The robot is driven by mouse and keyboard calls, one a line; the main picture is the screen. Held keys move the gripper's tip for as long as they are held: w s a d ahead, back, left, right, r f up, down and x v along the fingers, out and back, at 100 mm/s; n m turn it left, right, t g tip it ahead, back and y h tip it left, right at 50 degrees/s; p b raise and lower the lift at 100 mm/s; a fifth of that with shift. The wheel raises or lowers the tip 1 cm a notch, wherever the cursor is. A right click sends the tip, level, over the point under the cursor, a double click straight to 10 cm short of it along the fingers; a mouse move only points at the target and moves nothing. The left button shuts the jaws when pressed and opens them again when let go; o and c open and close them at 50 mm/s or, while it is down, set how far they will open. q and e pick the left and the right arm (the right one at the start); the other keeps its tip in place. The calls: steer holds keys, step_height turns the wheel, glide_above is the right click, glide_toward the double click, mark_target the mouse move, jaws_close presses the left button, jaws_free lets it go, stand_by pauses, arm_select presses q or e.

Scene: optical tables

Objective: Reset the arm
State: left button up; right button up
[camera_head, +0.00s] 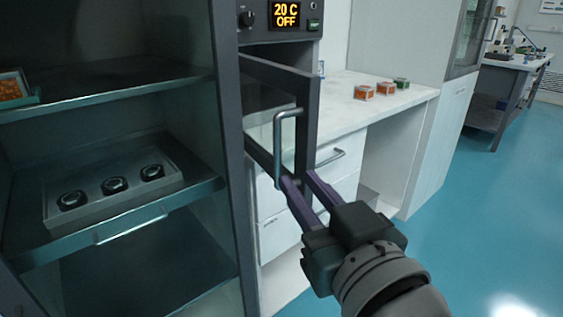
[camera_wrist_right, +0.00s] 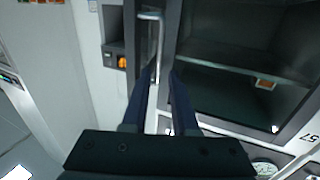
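My right gripper (camera_head: 298,178) is in the middle of the head view, its two dark purple fingers apart with a gap between them. Its tips are close to the lower end of the grey bar handle (camera_head: 285,148) on a dark-framed glass door (camera_head: 311,100). The door stands ajar. In the right wrist view, the gripper (camera_wrist_right: 161,72) is open, with the handle (camera_wrist_right: 160,42) just beyond the fingertips. I cannot tell whether a finger touches it. My left gripper is not in view.
An open cabinet at left has a shelf (camera_head: 100,235) with a tray (camera_head: 92,192) of three black round parts. A display (camera_head: 286,14) reads "20 C OFF". Small orange and green boxes (camera_head: 386,88) stand on the white counter (camera_head: 345,110). Blue floor (camera_head: 480,200) at right is clear.

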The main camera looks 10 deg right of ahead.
steer(key=s+d+r+g+h+p, duration=0.1)
steer(key=s+d+r+g+p, duration=0.3)
steer(key=s, duration=0.4)
steer(key=s+d+r+g+h+p, duration=0.1)
steer(key=s+d+g+h+p, duration=0.1)
steer(key=s+d+g+p, duration=0.45)
steer(key=s+d+r+g+h+p, duration=0.15)
steer(key=s+r+g+p, duration=0.35)
steer(key=s, duration=0.6)
step_height(320, 180, up, 34)
steer(key=t+p, duration=0.1)
steer(key=p, duration=3.5)
steer(key=shift+w+f+m+t, duration=0.25)
steer(key=shift+w+m+t, duration=0.1)
steer(key=shift+w+m, duration=0.05)
